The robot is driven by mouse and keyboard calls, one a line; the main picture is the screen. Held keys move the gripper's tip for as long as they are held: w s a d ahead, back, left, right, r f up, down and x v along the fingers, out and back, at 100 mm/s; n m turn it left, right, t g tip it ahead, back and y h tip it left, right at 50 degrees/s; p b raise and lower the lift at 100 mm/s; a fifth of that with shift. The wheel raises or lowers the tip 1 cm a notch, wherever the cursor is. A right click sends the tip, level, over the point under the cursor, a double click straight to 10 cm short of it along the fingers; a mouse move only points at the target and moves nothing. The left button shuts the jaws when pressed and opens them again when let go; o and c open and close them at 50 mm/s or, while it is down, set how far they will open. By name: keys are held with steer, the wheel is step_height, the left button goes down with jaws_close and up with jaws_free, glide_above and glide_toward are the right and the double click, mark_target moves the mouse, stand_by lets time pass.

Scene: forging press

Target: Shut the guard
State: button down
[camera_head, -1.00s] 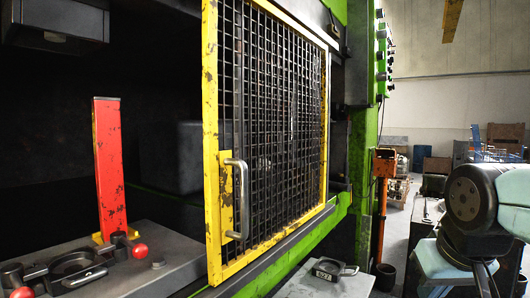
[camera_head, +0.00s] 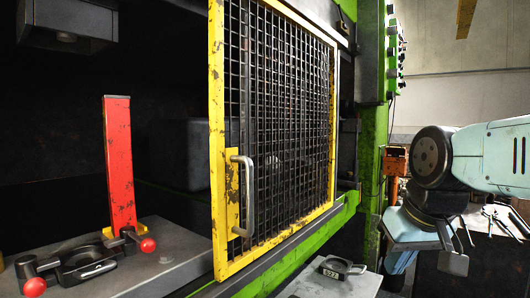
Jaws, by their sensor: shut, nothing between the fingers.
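The guard is a yellow-framed mesh panel (camera_head: 275,130) with chipped paint, at the middle of the head view. It stands over the right part of the press front, and the opening to its left is uncovered. A grey bar handle (camera_head: 243,197) is fixed low on its left edge. My gripper (camera_head: 453,262) is at the right, below my arm, well clear of the guard and handle. It looks shut and empty, though its fingertips are small and partly unclear.
A red post (camera_head: 120,165) and a dark die with red knobs (camera_head: 88,264) stand on the grey bed (camera_head: 180,262) in the opening. A green column (camera_head: 372,160) stands right of the guard.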

mark_target(271, 154)
steer(key=w+a+r+n+g+y, duration=0.25)
steer(key=w+a+r+n, duration=0.2)
steer(key=r, duration=0.35)
steer(key=w+a+r+n+g+y, duration=0.2)
steer(key=w+a+r+n+g, duration=0.15)
steer(key=a+r, duration=0.35)
steer(key=w+a+r+n+g+y, duration=0.2)
steer(key=w+a+r+n, duration=0.25)
steer(key=r, duration=0.55)
steer(key=shift+s+a+f, duration=0.85)
steer(key=shift+a+f, duration=0.35)
steer(key=shift+f, duration=0.05)
steer(key=shift+s+a+f, duration=0.9)
steer(key=shift+a+f, duration=0.3)
steer(key=shift+a, duration=0.05)
steer(key=shift+s+a+f, duration=0.85)
steer(key=shift+a+f, duration=0.35)
steer(key=shift+f, duration=0.05)
